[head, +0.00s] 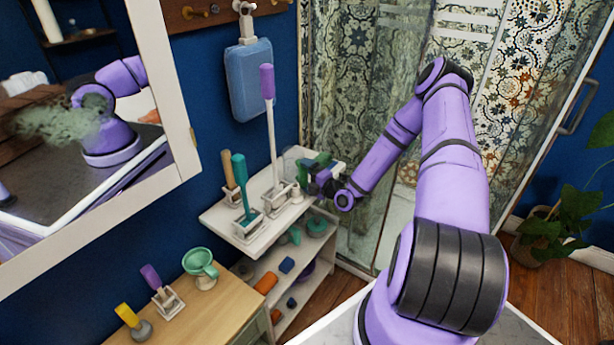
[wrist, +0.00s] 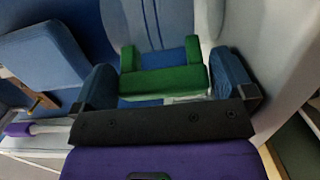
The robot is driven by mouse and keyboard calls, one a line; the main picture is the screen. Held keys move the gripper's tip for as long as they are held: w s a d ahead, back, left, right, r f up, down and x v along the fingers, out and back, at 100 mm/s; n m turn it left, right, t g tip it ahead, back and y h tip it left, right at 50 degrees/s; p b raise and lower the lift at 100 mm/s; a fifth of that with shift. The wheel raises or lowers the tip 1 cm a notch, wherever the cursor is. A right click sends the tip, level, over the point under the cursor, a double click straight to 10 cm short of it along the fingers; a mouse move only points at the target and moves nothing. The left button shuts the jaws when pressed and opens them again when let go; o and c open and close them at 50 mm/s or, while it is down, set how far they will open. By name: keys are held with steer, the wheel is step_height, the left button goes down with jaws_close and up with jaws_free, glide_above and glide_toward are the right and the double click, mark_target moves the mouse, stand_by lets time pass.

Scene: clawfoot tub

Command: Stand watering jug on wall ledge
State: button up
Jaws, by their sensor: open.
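The wall ledge (head: 222,217) is a white shelf on the blue wall in the head view. My gripper (head: 322,178) is at its right end, open. In the wrist view my gripper's blue fingers (wrist: 170,82) stand either side of a green-and-blue piece (wrist: 165,80); I cannot tell whether they touch it. The green piece also shows beside my gripper in the head view (head: 308,167), with a pale see-through rounded shape (head: 293,156) behind it. I cannot tell whether these are the watering jug, or whether the piece rests on the ledge.
A purple-handled brush (head: 271,125) and a teal brush (head: 242,180) stand in holders on the ledge. A blue bag-like thing (head: 251,80) hangs above. Below is a shelf (head: 262,262) with small items. A wooden cabinet (head: 215,310) holds a green cup (head: 201,264). Patterned shower glass is behind.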

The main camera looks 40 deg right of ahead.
steer(key=shift+s, duration=0.1)
steer(key=v, duration=0.8)
stand_by(2.0)
steer(key=shift+s+d, duration=0.1)
steer(key=shift+s, duration=0.15)
steer(key=v, duration=1)
steer(key=shift+s, duration=0.3)
